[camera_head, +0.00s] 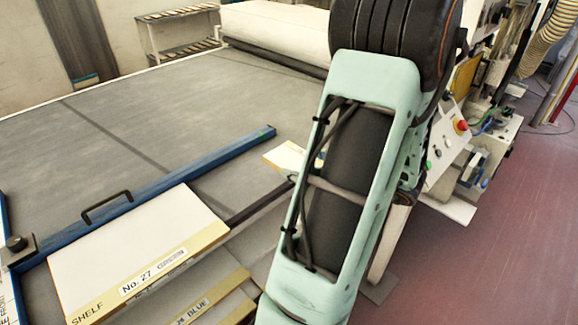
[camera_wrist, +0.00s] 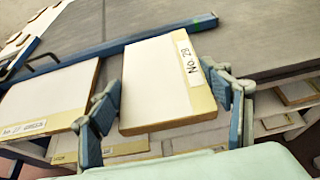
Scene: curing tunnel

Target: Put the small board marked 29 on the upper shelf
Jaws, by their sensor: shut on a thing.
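The small board marked No. 29 (camera_wrist: 160,80) is cream with a tan edge band and a white label. My gripper (camera_wrist: 165,90) is shut on it, with one finger at each side edge. In the head view my arm hides the gripper; a pale board corner (camera_head: 284,157) beside the arm appears to be the same board. I cannot tell whether the held board touches the shelf.
More boards, one labelled BLUE (camera_head: 195,308), lie on a lower level. A blue bar (camera_head: 165,183) with a black handle runs along the wide grey table (camera_head: 180,95). A control box with a red button (camera_head: 450,140) stands at the right.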

